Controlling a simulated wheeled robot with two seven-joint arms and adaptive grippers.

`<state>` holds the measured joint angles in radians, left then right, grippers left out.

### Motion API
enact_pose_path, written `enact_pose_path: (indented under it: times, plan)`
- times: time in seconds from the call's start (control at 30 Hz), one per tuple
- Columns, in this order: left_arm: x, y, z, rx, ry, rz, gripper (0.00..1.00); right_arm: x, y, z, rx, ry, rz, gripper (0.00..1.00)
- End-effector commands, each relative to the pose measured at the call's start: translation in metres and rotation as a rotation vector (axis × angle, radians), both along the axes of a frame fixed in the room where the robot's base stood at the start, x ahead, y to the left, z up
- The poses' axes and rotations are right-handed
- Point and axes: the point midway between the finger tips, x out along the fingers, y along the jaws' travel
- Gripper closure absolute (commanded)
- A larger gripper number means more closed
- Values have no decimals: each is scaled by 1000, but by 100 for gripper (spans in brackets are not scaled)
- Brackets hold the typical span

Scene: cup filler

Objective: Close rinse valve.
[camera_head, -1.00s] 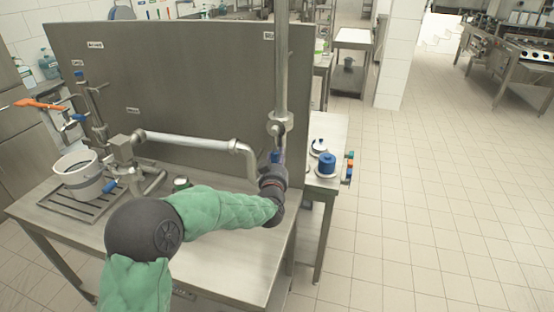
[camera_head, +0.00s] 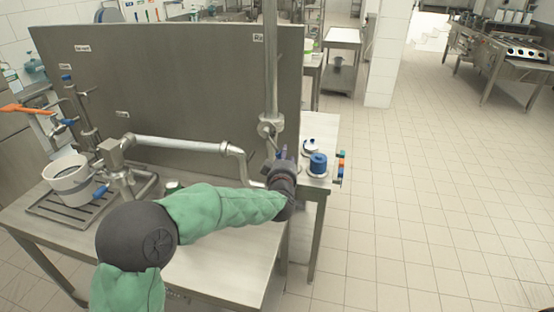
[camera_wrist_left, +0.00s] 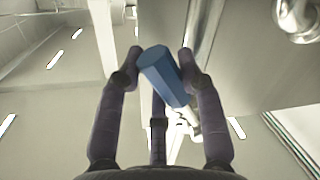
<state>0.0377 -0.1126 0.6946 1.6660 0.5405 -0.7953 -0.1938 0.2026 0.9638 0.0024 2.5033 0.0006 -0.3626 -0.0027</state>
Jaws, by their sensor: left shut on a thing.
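In the head view a vertical steel pipe with a valve body (camera_head: 270,127) stands at the right end of the upright steel panel. A label at the panel's top right is only partly readable, starting "Ri". My left gripper (camera_head: 284,153) is just below and to the right of this valve. In the left wrist view a blue lever handle (camera_wrist_left: 164,72) lies tilted between the fingers of my left gripper (camera_wrist_left: 160,62), which is shut on it. Its narrow metal end runs down to the right. In the head view the fingers mostly hide the handle.
A horizontal pipe (camera_head: 178,143) crosses the panel. A blue round object (camera_head: 318,163) sits on the side table. The floor at right is clear.

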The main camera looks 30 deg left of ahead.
Motion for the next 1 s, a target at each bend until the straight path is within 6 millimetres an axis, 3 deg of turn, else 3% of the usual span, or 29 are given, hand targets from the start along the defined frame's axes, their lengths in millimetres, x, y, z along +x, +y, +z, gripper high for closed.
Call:
enact_pose_path:
  times: [0.5,1.0]
  plan:
    - [8,-32,40,-479,-118,-2,100,0,0,9,0,0,0,100]
    - [10,-42,78,-872,-211,-2,100,0,0,9,0,0,0,100]
